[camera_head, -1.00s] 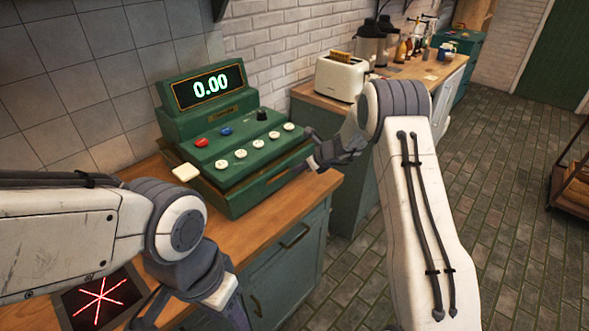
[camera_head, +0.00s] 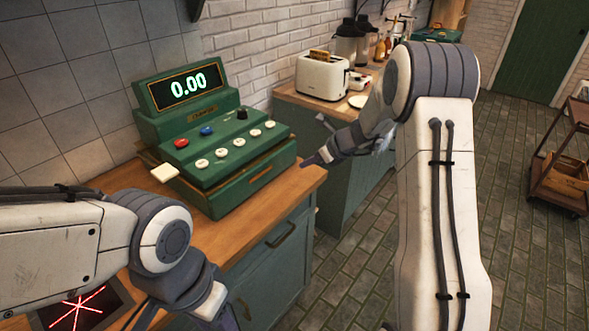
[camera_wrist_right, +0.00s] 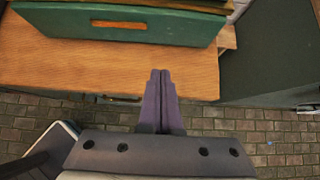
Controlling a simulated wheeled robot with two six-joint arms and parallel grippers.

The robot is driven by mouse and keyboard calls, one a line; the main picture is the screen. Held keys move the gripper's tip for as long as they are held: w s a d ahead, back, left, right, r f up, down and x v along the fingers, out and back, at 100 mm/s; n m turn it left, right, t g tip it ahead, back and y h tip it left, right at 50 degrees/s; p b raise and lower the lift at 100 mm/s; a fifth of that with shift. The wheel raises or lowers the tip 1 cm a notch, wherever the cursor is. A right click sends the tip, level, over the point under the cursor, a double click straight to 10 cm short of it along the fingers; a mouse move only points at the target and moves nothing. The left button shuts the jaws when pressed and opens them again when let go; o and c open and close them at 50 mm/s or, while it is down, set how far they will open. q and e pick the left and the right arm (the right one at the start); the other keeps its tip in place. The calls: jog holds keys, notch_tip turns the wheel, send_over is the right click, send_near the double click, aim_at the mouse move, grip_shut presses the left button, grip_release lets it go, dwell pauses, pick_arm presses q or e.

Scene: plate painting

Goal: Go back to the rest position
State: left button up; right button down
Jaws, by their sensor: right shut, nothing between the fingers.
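My left arm comes in from the left over the counter. Its wrist (camera_head: 208,300) is near the bottom edge, and its fingertips are not clearly visible.
A green cash register (camera_head: 225,165) reading 0.00 stands on the wooden counter (camera_head: 290,190). A dark panel with red lines (camera_head: 80,308) lies near my left arm. A toaster (camera_head: 323,75) is on the far counter. A trolley (camera_head: 560,170) stands right. The tiled floor between is clear.

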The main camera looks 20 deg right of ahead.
jog(key=s+a+r+n+g, duration=0.3)
jog(key=s+a+n, duration=0.5)
jog(key=s+a, duration=0.2)
jog(key=s+a+r+n+g, duration=0.2)
jog(key=s+a+r+n, duration=0.1)
jog(key=s+a+n, duration=0.55)
jog(key=s+d+n+g+h, duration=0.1)
jog(key=s+n+h, duration=0.3)
jog(key=s+n, duration=1.5)
jog(key=s+g, duration=0.1)
jog(key=s, duration=0.2)
jog(key=shift+s+f, duration=0.3)
jog(key=shift+f, duration=0.05)
jog(key=shift+d+n, duration=0.1)
jog(key=shift+n, duration=0.15)
